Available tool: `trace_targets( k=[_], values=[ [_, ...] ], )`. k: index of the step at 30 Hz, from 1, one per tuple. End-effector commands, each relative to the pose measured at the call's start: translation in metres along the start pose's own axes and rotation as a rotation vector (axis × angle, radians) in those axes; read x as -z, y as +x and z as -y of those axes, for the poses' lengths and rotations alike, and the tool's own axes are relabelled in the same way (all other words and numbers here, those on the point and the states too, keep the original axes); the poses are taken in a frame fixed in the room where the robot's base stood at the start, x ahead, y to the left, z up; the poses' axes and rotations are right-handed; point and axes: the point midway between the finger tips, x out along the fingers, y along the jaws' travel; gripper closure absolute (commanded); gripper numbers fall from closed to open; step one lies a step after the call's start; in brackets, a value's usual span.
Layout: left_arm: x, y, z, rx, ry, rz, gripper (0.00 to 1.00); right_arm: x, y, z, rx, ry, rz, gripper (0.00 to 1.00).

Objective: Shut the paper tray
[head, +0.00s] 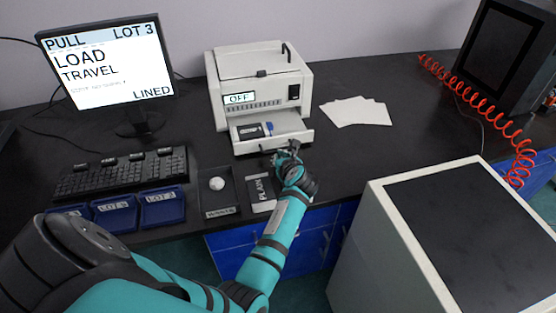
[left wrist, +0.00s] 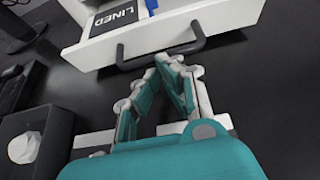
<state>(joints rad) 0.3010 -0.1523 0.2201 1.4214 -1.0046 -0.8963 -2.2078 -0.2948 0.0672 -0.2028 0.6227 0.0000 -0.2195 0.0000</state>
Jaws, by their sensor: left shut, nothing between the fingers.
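The paper tray (head: 296,136) is a white drawer pulled out of the front of the white printer (head: 262,80). It holds a dark box and a blue item, and in the left wrist view the box is labelled LINED (left wrist: 113,15). The tray's front panel (left wrist: 95,52) carries a dark bar handle (left wrist: 192,47). My left gripper (head: 277,155) is shut and empty, just in front of the tray front. In the left wrist view its fingertips (left wrist: 168,62) are close below the handle; I cannot tell if they touch. My right gripper is not in view.
A black tray labelled WASTE (head: 222,211) holds a white ball. A PLAIN box (head: 262,192) lies beside it. Blue bins (head: 163,208), a keyboard (head: 122,174) and a monitor (head: 108,72) are at left. White sheets (head: 357,111) lie right of the printer; a large cabinet (head: 400,270) stands front right.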

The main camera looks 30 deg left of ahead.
Motion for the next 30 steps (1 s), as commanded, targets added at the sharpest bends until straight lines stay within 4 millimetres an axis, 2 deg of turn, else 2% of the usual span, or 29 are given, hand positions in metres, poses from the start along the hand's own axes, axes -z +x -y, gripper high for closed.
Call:
trace_targets(
  k=[6, 17, 24, 30],
  values=[
    [0.0, 0.0, 0.001, 0.0, -0.001, 0.0, 1.0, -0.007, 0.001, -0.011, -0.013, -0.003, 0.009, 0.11],
    [-0.007, 0.007, 0.0, -0.001, 0.001, 0.002, 1.0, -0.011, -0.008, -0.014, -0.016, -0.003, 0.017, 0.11],
    [-0.029, 0.042, -0.001, -0.004, 0.004, 0.004, 1.0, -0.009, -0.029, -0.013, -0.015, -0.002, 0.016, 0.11],
    [-0.042, 0.076, 0.0, -0.004, 0.001, 0.003, 1.0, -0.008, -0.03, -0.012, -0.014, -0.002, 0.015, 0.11]
  ],
)
